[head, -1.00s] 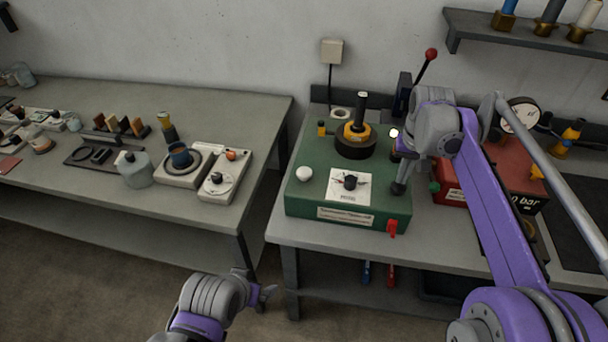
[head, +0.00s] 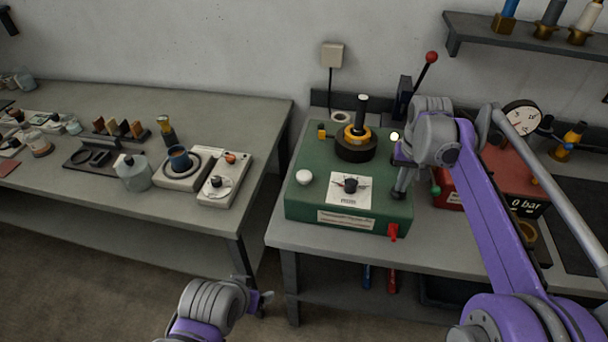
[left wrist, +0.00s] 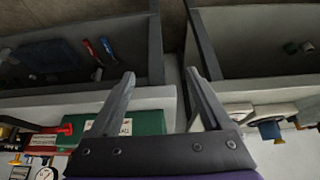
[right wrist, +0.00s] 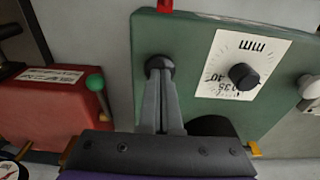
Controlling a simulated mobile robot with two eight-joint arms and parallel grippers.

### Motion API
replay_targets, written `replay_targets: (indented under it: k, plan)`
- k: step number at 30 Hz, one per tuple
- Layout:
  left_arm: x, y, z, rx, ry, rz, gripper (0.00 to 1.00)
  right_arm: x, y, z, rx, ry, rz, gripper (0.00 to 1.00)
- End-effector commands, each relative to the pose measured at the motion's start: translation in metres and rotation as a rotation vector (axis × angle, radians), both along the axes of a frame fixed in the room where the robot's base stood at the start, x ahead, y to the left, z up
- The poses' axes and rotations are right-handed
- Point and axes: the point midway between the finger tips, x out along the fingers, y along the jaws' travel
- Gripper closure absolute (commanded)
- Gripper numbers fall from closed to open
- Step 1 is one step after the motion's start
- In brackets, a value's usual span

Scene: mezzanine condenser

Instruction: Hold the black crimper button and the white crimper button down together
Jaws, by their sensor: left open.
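The green crimper box (head: 300,208) stands on the right-hand bench. Its white button (head: 304,177) is at the left of its top, uncovered; it also shows in the right wrist view (right wrist: 310,87). The black button (right wrist: 159,64) is at the other side of the top. My right gripper (right wrist: 160,76) is shut, fingers together and pointing down, with its tips at the black button. I cannot tell whether they press it. My left gripper (head: 266,300) is low in front of the benches, away from the box; its fingers (left wrist: 160,74) are open and empty.
A dial (head: 350,186) lies between the buttons, with a black and yellow post (head: 356,140) behind it. A red lever (head: 393,231) is on the front. A red gauge box (head: 520,166) stands right. A gap separates the left bench (head: 80,190) from this one.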

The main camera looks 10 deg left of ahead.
Motion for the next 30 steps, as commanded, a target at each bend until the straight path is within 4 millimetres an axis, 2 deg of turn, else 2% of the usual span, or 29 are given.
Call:
replay_targets:
  k: [1, 5, 13, 21, 27, 30]
  plan:
    - [0.004, 0.0, 0.005, -0.001, 0.004, 0.0, 0.29, 0.0, 0.0, 0.0, 0.0, 0.001, 0.0, 1.0]
    - [0.027, -0.002, 0.027, -0.003, 0.027, -0.001, 0.52, 0.0, 0.0, 0.0, 0.0, 0.001, 0.0, 1.0]
    - [0.11, -0.012, 0.097, -0.008, 0.121, -0.004, 1.0, 0.0, 0.0, 0.0, 0.0, 0.0, 0.0, 1.0]
    - [0.194, -0.025, 0.146, -0.009, 0.221, -0.005, 1.0, 0.0, 0.0, 0.0, 0.0, 0.0, 0.0, 1.0]
    - [0.247, -0.037, 0.166, -0.006, 0.294, -0.003, 1.0, 0.0, 0.0, 0.0, 0.0, 0.0, 0.0, 1.0]
    - [0.268, -0.042, 0.171, -0.004, 0.325, -0.003, 1.0, 0.0, 0.0, 0.0, 0.0, 0.0, 0.0, 1.0]
